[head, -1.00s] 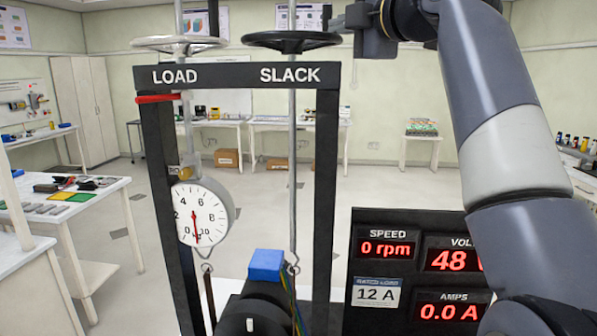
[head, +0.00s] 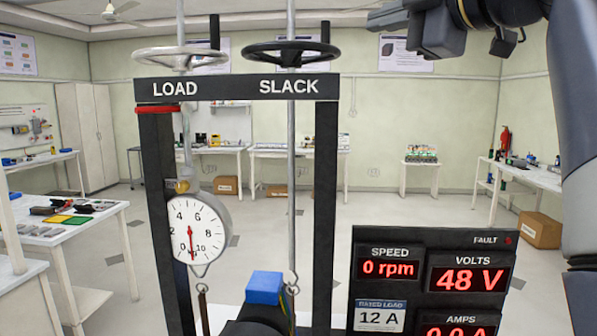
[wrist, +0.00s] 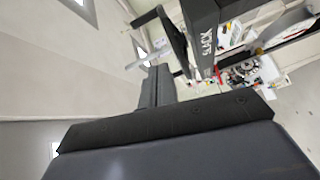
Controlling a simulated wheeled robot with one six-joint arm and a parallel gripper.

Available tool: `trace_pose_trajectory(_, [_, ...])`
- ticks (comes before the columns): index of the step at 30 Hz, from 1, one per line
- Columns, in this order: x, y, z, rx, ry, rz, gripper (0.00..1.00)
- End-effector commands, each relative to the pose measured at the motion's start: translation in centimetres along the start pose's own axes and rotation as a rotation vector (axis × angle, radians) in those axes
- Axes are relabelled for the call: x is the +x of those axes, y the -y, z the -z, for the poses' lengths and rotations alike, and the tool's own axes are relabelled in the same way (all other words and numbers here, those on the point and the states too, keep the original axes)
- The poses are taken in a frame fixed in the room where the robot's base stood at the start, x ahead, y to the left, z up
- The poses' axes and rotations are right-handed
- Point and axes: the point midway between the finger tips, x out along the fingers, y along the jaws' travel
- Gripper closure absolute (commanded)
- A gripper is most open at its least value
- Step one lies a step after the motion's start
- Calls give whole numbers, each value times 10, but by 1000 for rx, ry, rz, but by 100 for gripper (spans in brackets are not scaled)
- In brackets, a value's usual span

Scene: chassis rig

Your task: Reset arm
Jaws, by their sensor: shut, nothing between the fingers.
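My gripper (head: 384,18) is at the top of the head view, right of the black SLACK handwheel (head: 292,50) and apart from it. Its fingers are shut with nothing between them. My arm runs down the right edge. In the wrist view my gripper (wrist: 155,88) points toward the black rig frame (wrist: 203,40), whose SLACK lettering shows tilted. In the head view the frame (head: 235,88) also carries the pale LOAD handwheel (head: 180,57) and a red lever (head: 158,109). The upper part of my arm is cut off by the picture edge.
A round dial gauge (head: 197,229) hangs in the frame, its red needle pointing down near 0. A display panel (head: 430,280) at lower right reads 0 rpm and 48 V. A blue block (head: 265,287) is low in the middle. Side tables stand left and right.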

Motion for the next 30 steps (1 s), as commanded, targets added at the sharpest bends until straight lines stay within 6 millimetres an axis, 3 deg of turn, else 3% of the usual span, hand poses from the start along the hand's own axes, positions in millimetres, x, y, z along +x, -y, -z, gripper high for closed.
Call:
trace_pose_trajectory(18, [30, -16, -29, 568, -120, 79, 100])
trace_pose_trajectory(30, [33, -17, -32, 648, -136, 93, 100])
